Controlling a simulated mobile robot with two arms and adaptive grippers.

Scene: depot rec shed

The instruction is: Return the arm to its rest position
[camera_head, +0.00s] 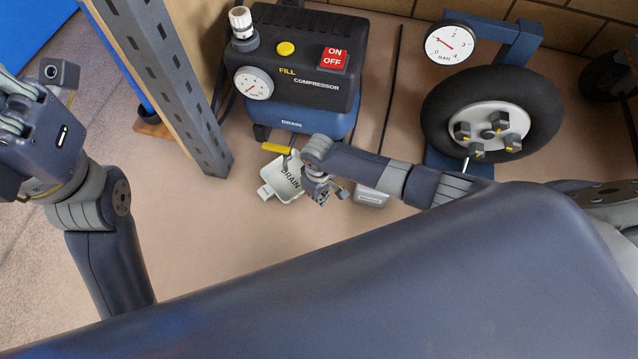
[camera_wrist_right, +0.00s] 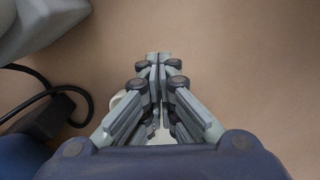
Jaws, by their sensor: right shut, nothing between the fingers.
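My right arm reaches in from the right in the head view. My right gripper (camera_head: 320,196) hangs low over the bench, in front of the compressor (camera_head: 308,60) and beside the white tray marked DRAIN (camera_head: 270,189). In the right wrist view the fingertips of this gripper (camera_wrist_right: 159,60) are together with nothing between them, over bare tan surface. My left gripper (camera_head: 14,112) is at the left edge of the head view, and its fingers are too cut off and folded to tell if open or shut.
A slotted upright post (camera_head: 165,85) stands left of the compressor. A wheel (camera_head: 490,112) on a blue stand with a pressure gauge (camera_head: 450,43) is on the right. A yellow drain lever (camera_head: 276,150) sticks out near my right wrist. Bare bench lies below the post.

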